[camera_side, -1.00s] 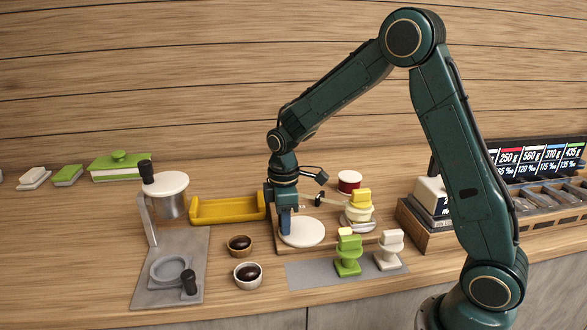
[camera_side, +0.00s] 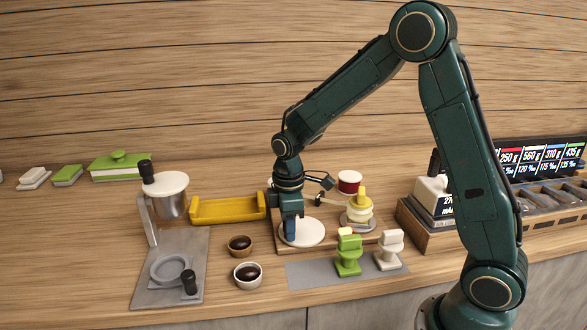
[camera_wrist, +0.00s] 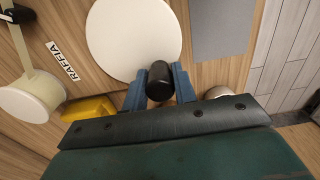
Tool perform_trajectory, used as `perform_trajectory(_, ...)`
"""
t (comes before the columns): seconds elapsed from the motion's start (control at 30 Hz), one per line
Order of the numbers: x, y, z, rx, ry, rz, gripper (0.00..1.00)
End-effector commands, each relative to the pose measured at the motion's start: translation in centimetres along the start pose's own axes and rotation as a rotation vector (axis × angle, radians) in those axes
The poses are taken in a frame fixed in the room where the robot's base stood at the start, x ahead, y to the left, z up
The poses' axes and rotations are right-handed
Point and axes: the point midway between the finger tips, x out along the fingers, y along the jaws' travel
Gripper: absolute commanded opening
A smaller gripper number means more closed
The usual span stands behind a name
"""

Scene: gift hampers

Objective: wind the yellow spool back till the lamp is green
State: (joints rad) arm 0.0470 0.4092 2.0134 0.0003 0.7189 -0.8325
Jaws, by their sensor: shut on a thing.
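The yellow spool (camera_side: 358,208) stands upright on a round base at the right of the wooden board (camera_side: 366,240), with a yellow tab on top. A cream band (camera_side: 328,202) runs left from it towards my arm. My gripper (camera_side: 290,238) points down at the left edge of a white disc (camera_side: 309,232). In the wrist view, its jaws (camera_wrist: 160,90) are shut on a black knob (camera_wrist: 160,78) beside the disc's edge. The knob's lower end is hidden. I cannot make out a lit green lamp.
A yellow tray (camera_side: 228,209) lies behind left of my gripper. Two small bowls (camera_side: 248,275) stand in front left. A red-and-white pot (camera_side: 349,182) is behind. A pale roll (camera_wrist: 22,102) shows in the wrist view.

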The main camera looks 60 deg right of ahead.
Motion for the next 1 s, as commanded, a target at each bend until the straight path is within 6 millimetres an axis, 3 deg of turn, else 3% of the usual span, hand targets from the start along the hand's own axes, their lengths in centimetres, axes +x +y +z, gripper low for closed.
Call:
perform_trajectory(0.7,0.05,-1.03,0.93,0.0,-0.002,-0.003,0.18)
perform_trajectory(0.73,0.05,-1.03,0.93,0.0,-0.002,-0.003,0.31)
perform_trajectory(0.83,0.05,-1.01,0.92,0.0,-0.002,-0.003,0.51)
perform_trajectory(1.0,0.03,-0.97,0.89,0.0,-0.001,-0.001,0.53)
